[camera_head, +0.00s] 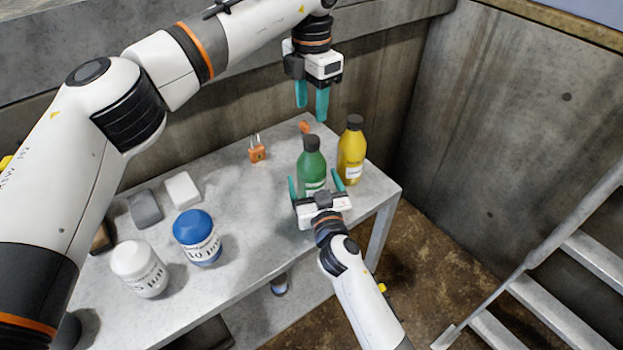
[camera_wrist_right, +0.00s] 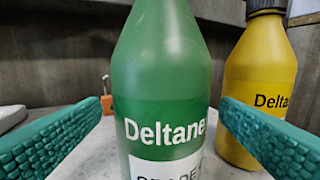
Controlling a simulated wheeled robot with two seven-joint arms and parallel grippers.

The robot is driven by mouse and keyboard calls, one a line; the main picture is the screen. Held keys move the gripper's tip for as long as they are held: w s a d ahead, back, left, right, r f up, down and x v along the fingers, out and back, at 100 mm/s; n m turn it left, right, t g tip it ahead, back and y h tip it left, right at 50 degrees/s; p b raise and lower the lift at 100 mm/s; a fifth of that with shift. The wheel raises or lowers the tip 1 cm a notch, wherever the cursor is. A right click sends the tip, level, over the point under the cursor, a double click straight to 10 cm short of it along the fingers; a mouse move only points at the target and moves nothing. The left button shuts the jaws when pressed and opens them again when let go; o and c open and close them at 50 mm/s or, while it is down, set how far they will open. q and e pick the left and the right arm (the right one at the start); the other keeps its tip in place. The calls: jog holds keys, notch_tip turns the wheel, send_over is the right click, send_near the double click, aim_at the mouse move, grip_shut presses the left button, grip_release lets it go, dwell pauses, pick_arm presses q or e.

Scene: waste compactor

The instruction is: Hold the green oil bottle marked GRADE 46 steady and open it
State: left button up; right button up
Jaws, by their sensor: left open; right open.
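The green oil bottle (camera_head: 311,163) stands upright on the table with a dark cap (camera_head: 311,143) on it. In the right wrist view the bottle (camera_wrist_right: 165,70) fills the middle, with "Deltane" and part of a "GRADE" line readable; the number is cut off. My right gripper (camera_head: 315,187) is open, its teal fingers on either side of the bottle's lower body, with gaps to both sides. My left gripper (camera_head: 312,106) is open and empty, pointing down above and behind the green bottle, apart from its cap.
A yellow bottle (camera_head: 351,152) stands close to the right of the green one. An orange padlock (camera_head: 257,152), a white block (camera_head: 183,190), a grey block (camera_head: 145,208), a blue-lidded jar (camera_head: 197,238) and a white jar (camera_head: 139,268) are on the table (camera_head: 240,200). A concrete wall is behind.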

jog(key=shift+x, duration=1.45)
jog(key=shift+c, duration=0.3)
